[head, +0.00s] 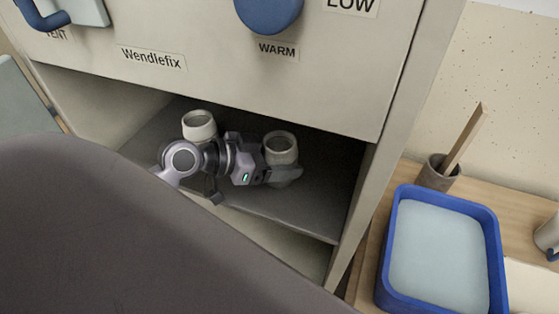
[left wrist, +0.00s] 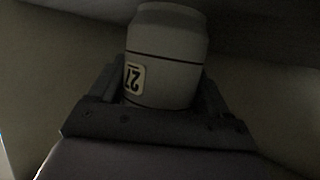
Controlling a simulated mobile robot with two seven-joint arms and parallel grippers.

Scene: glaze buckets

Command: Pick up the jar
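A pale jar (head: 281,146) with an open round mouth stands on the dark shelf of the cabinet in the head view. My left gripper (head: 284,175) reaches into the opening from the left, low at this jar's near side. In the left wrist view, a jar (left wrist: 166,55) with a dark line and a "27" label sits between the two fingers of my left gripper (left wrist: 160,95). The fingers flank it closely; whether they press on it is too dark to tell. My right gripper is not in view.
A second pale jar (head: 199,125) stands on the shelf to the left, just behind my left arm. The cabinet front (head: 210,60) overhangs the shelf (head: 313,208). A blue tray (head: 390,235) and a brown cup (head: 436,174) stand on the wooden surface at right.

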